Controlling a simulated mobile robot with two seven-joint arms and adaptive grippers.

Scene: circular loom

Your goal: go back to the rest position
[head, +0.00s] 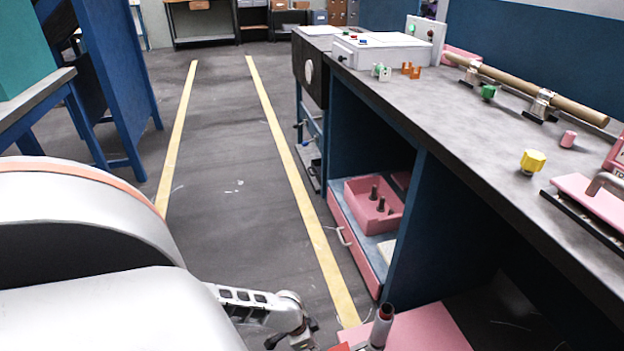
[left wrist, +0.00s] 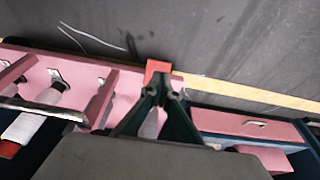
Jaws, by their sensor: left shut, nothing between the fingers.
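My left gripper (left wrist: 160,92) shows in the left wrist view with its two dark fingers drawn together at the tips. Nothing is held between them. A red block (left wrist: 157,68) appears just beyond the fingertips; whether they touch it I cannot tell. In the head view my white left arm comes in from the left and runs low over the floor toward the open pink drawer area under the bench. The fingertips are not clear there. My right gripper is in neither view.
The grey workbench (head: 440,112) runs along the right, with a yellow knob (head: 533,161) and a long brown roll (head: 540,92) on it. A pink drawer (head: 357,235) is below. Pink trays with spools (left wrist: 60,87) lie beside the gripper. The floor aisle (head: 225,150) is clear.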

